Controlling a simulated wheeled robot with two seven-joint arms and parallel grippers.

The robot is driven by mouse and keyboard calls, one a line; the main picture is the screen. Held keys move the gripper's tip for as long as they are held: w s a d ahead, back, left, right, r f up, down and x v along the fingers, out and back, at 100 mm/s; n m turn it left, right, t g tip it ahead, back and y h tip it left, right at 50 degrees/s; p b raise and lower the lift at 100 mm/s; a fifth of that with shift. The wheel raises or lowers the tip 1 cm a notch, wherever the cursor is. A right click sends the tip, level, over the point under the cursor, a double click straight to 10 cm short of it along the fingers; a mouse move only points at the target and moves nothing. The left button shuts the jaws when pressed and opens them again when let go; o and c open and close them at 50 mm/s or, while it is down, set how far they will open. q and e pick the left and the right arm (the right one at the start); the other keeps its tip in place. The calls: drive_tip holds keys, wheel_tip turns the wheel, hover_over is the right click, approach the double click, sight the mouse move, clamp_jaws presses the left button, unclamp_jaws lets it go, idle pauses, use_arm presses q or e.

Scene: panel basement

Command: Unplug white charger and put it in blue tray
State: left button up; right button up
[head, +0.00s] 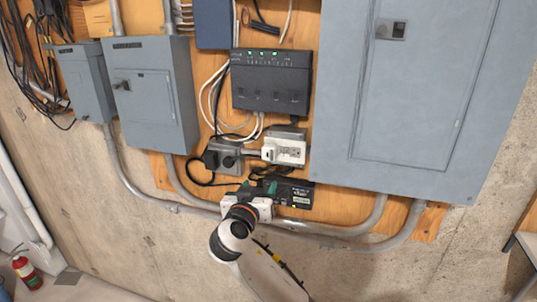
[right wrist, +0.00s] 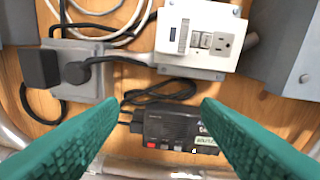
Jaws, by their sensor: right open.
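A white outlet box (head: 290,149) is on the wooden panel, and it also fills the top of the right wrist view (right wrist: 222,42). A small white block on its left side looks like the white charger (head: 268,153); it also shows in the right wrist view (right wrist: 182,38). My right gripper (head: 258,187) is open with teal fingers, below the outlet box. In the right wrist view nothing is between the fingers (right wrist: 160,104); the charger is above and beyond the tips. My left gripper and a blue tray are not in view.
A grey outlet box (head: 222,155) with black plugs is left of the white one. A black device (head: 290,192) with cables (right wrist: 160,92) is behind my fingers. A black router (head: 271,82) is above. Grey cabinets and conduit (head: 330,230) flank the area.

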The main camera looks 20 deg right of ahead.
drive_tip(key=m+h, duration=0.1)
drive_tip(key=m, duration=0.1)
approach(270, 156)
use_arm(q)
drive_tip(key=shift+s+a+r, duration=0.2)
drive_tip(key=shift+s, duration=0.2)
use_arm(e)
drive_tip(key=shift+w+d, duration=0.25)
drive_tip(key=shift+w, duration=0.05)
drive_tip(key=shift+f, duration=0.1)
drive_tip(key=p+x, duration=0.1)
drive_tip(key=x, duration=0.3)
drive_tip(key=shift+w+d, duration=0.1)
drive_tip(key=shift+w, duration=0.1)
drive_tip(key=b+x, duration=0.2)
drive_tip(key=x, duration=0.1)
drive_tip(key=shift+d, duration=0.1)
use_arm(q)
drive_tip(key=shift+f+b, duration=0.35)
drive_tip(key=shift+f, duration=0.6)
use_arm(e)
drive_tip(key=shift+w+d, duration=0.35)
drive_tip(key=shift+w, duration=0.3)
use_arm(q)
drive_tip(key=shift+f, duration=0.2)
